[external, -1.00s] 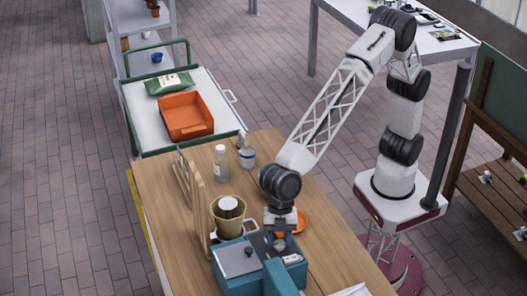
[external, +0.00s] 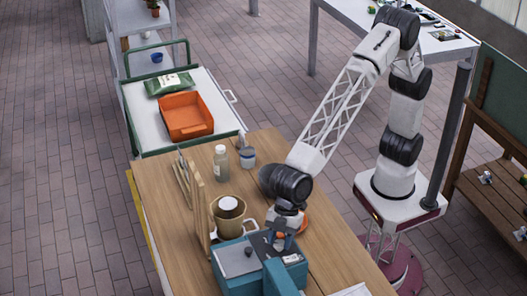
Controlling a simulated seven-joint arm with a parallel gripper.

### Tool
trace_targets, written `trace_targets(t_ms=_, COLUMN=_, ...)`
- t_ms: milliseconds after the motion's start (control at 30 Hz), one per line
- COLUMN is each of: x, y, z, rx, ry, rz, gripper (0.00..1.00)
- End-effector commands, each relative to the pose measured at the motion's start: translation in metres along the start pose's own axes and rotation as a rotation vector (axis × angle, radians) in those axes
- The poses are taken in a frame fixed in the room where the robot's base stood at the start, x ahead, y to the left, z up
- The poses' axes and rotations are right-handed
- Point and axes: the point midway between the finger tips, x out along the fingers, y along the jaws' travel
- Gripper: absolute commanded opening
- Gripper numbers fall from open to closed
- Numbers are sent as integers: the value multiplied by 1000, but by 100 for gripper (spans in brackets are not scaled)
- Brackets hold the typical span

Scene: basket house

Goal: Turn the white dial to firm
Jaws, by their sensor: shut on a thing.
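A teal machine (external: 232,284) with a grey top plate (external: 238,262) stands at the front of the wooden table. My gripper (external: 281,243) points down at the back right part of its top, beside a small white label (external: 292,258). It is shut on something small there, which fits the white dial. The dial itself is hidden by the fingers, and its pointer and markings cannot be read.
An orange dish (external: 306,222) lies partly behind my gripper.

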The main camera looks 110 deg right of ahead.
Motion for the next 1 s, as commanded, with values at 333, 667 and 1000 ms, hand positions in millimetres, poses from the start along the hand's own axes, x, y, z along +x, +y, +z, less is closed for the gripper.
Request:
trace_targets(t_ms=333, x=0, y=-2, z=0, rx=205, ry=0, rz=86, gripper=16)
trace_targets(t_ms=667, x=0, y=-3, z=0, rx=402, ry=-1, rz=167, gripper=16)
trace_targets(t_ms=1000, x=0, y=-4, z=-1, rx=596, ry=0, rz=247, gripper=16)
